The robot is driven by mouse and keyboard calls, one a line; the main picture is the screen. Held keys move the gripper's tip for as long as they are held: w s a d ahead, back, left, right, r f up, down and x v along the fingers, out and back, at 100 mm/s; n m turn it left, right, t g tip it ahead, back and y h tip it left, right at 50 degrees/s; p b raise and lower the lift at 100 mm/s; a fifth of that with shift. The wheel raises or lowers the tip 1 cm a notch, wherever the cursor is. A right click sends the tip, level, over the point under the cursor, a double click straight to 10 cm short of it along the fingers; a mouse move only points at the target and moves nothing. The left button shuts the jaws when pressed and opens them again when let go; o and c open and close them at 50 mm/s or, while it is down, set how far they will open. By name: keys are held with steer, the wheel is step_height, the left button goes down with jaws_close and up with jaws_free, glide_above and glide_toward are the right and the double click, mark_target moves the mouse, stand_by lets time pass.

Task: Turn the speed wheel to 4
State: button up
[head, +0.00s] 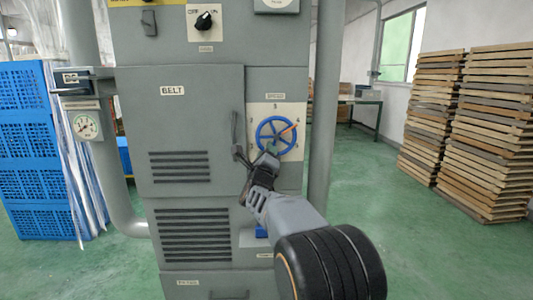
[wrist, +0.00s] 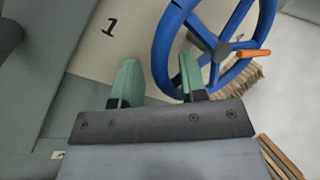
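The blue speed wheel (head: 259,134) is mounted on a pale dial plate on the grey cabinet. An orange pointer (head: 287,130) at the wheel points to the upper right; the numeral near its tip is too small to read surely. In the wrist view the wheel (wrist: 163,50) fills the upper right, with the orange piece (wrist: 250,53) pointing right. My gripper (head: 268,158) is at the wheel's lower left. Its green fingers (wrist: 159,78) are apart, with the left part of the rim showing between them. The right finger overlaps the lower rim; I cannot tell whether it touches.
A black numeral 1 (wrist: 109,26) is on the plate left of the wheel. A door handle (head: 235,134) is close left of my gripper. A grey pipe (head: 322,120) stands right of the cabinet. Stacked wooden trays (head: 490,130) and blue crates (head: 30,150) stand farther out.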

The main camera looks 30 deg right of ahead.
steer(key=shift+r, duration=0.15)
steer(key=v, duration=1.4)
steer(key=shift+p, duration=0.4)
steer(key=shift+d, duration=0.1)
